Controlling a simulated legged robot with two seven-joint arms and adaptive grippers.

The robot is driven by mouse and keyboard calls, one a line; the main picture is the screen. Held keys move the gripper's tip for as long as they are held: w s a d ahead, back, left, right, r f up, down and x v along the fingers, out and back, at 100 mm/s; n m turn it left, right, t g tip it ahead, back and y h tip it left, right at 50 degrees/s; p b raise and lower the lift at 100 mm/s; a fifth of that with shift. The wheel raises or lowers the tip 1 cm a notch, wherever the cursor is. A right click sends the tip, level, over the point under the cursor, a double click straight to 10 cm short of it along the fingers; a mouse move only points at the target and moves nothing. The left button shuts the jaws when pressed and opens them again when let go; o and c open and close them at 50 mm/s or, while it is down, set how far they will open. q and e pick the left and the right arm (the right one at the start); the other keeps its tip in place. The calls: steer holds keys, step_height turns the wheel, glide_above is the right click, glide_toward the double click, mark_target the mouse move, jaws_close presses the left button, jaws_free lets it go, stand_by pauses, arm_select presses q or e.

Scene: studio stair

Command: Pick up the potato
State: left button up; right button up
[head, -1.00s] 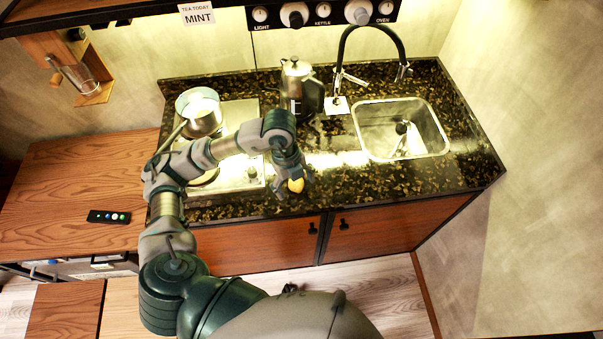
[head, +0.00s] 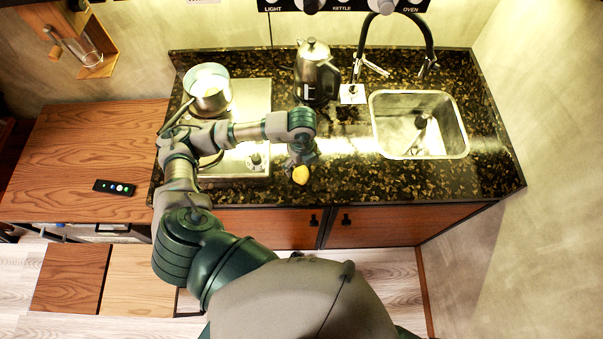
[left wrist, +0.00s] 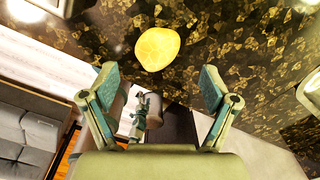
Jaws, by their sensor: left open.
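The potato (head: 300,175) is a small yellow lump lying on the dark speckled counter, left of the sink and near the front edge. My left gripper (head: 302,158) is above and just behind it in the head view, partly hidden by its own wrist. In the left wrist view the potato (left wrist: 157,48) lies beyond the fingertips, roughly centred between the two spread fingers (left wrist: 157,82). The left gripper is open and empty, and no contact with the potato shows. My right gripper is in neither view.
A sink (head: 448,150) with a black tap (head: 428,45) is at the right. A kettle (head: 316,75) stands behind the gripper. A pot (head: 209,90) sits on the cooktop (head: 257,100) at the left. The counter's front edge is close to the potato.

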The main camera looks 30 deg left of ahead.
mark_target(301, 173)
arm_select(q)
steer(key=shift+f, duration=0.3)
steer(key=shift+s+f, duration=0.15)
steer(key=shift+f, duration=0.15)
steer(key=f, duration=0.2)
steer(key=f+p, duration=0.1)
steer(key=shift+s+f, duration=0.2)
steer(key=shift+f, duration=0.65)
steer(key=c, duration=1.3)
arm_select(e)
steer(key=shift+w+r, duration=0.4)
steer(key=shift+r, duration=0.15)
